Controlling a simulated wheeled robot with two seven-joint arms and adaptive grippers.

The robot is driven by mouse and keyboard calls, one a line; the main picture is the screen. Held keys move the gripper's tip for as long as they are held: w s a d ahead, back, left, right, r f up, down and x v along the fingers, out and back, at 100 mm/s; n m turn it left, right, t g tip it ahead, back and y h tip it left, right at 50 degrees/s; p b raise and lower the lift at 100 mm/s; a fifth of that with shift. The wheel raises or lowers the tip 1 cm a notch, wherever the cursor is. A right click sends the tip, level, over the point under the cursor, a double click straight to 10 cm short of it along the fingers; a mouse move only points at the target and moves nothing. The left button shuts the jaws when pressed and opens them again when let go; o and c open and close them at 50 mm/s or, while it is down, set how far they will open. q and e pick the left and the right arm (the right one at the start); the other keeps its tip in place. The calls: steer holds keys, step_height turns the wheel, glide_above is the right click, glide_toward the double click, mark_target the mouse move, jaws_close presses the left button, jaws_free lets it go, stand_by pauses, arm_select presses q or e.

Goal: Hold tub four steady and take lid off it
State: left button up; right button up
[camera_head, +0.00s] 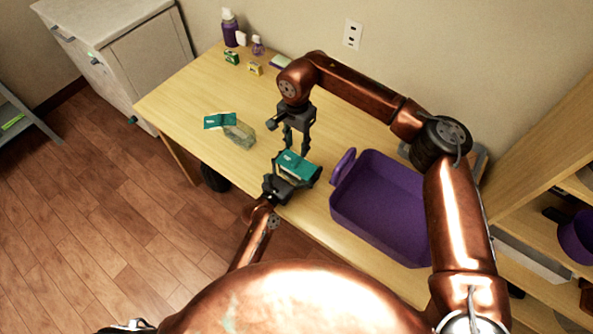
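A tub with a teal lid (295,164) on it is at the table's front edge, its body mostly hidden by the lid and my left gripper. My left gripper (291,181) comes from below and has its fingers around this tub, appearing shut on it. My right gripper (297,149) points down just above and behind the lid; its fingers are apart with nothing between them. I cannot read a number on the tub.
A clear tub (241,134) stands at the left, with a loose teal lid (219,121) beside it. A purple bin (375,208) stands at the right. Bottles (230,28) and small boxes (255,69) are at the back left. The wooden table (185,105) is clear at its left end.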

mark_target(297, 160)
arm_select(q)
steer(key=c, duration=1.1)
arm_select(e)
steer(key=shift+o, duration=0.5)
steer(key=o, duration=0.3)
steer(key=shift+s+f+m, duration=0.25)
steer(key=shift+m, duration=0.25)
steer(key=o, duration=0.4)
steer(key=m, duration=0.1)
steer(key=s+f+m+y, duration=0.1)
steer(key=shift+m+y, duration=0.3)
steer(key=shift+m, duration=0.1)
steer(key=shift+c, duration=0.2)
steer(key=shift+o, duration=1.3)
steer(key=m, duration=0.2)
steer(key=s+m+y, duration=0.1)
steer(key=shift+d+t, duration=0.3)
steer(key=shift+t, duration=0.1)
steer(key=m, duration=0.2)
steer(key=shift+s+d+m+y, duration=0.2)
steer(key=shift+d+m+y, duration=0.1)
steer(key=shift+y, duration=0.1)
steer(key=d+r+m+t+y, duration=0.2)
steer(key=d+m+t, duration=0.15)
steer(key=m, duration=0.45)
steer(key=shift+m+g, duration=0.25)
steer(key=shift+m, duration=0.05)
steer(key=x, duration=1.1)
steer(key=shift+s+d+f, duration=0.1)
steer(key=shift+s+f, duration=0.1)
